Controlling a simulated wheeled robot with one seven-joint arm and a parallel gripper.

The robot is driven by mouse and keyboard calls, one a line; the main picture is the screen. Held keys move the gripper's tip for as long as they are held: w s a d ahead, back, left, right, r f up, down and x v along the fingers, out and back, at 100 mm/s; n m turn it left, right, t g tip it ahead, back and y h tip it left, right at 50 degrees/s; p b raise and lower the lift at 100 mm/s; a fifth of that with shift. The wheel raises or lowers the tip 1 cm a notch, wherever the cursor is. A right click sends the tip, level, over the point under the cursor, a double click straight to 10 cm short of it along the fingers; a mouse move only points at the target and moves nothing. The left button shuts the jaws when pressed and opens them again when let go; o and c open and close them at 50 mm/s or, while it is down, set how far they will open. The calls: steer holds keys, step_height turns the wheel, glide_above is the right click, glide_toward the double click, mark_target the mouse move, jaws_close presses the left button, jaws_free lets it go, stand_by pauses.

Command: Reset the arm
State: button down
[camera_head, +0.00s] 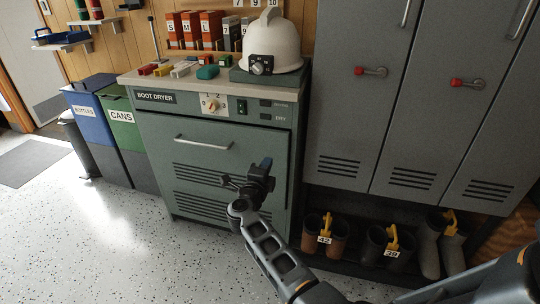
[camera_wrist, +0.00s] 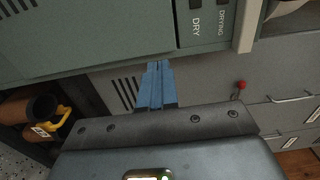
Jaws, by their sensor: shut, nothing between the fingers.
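My arm reaches up from the lower right in the head view, and my gripper (camera_head: 266,164) is in front of the right part of the green boot dryer (camera_head: 190,150). In the wrist view my gripper (camera_wrist: 158,64) shows as blue fingers close together, with nothing between them. The boot dryer's front panel (camera_wrist: 90,40) with its DRY and DRYING labels is just beyond the fingertips. I cannot tell whether the fingers touch it.
Grey lockers (camera_head: 350,90) with red-knobbed handles stand right, above a rack of boots (camera_head: 376,246). A white helmet (camera_head: 273,42) and small coloured blocks (camera_head: 182,68) sit on the dryer top. Blue (camera_head: 92,125) and green (camera_head: 124,135) bins stand left. The speckled floor (camera_head: 90,240) is clear at lower left.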

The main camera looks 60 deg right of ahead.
steer(key=shift+v, duration=1)
steer(key=s+a+r+n+t+y+p, duration=0.3)
steer(key=s+a+r+n+y, duration=0.2)
steer(key=s+a+n, duration=0.5)
steer(key=s+a+r+n+t+y+p, duration=0.2)
steer(key=s+a+r+n+y, duration=0.4)
steer(key=s+a+n, duration=0.5)
steer(key=s+a+r+n+t+y+p, duration=0.3)
steer(key=s+a+r+n+y, duration=0.3)
steer(key=s+a+n, duration=0.5)
steer(key=s+a+r+t, duration=0.1)
steer(key=s+r, duration=0.1)
steer(key=s, duration=0.3)
steer(key=shift+s+r+p, duration=0.35)
steer(key=shift+s+r, duration=0.05)
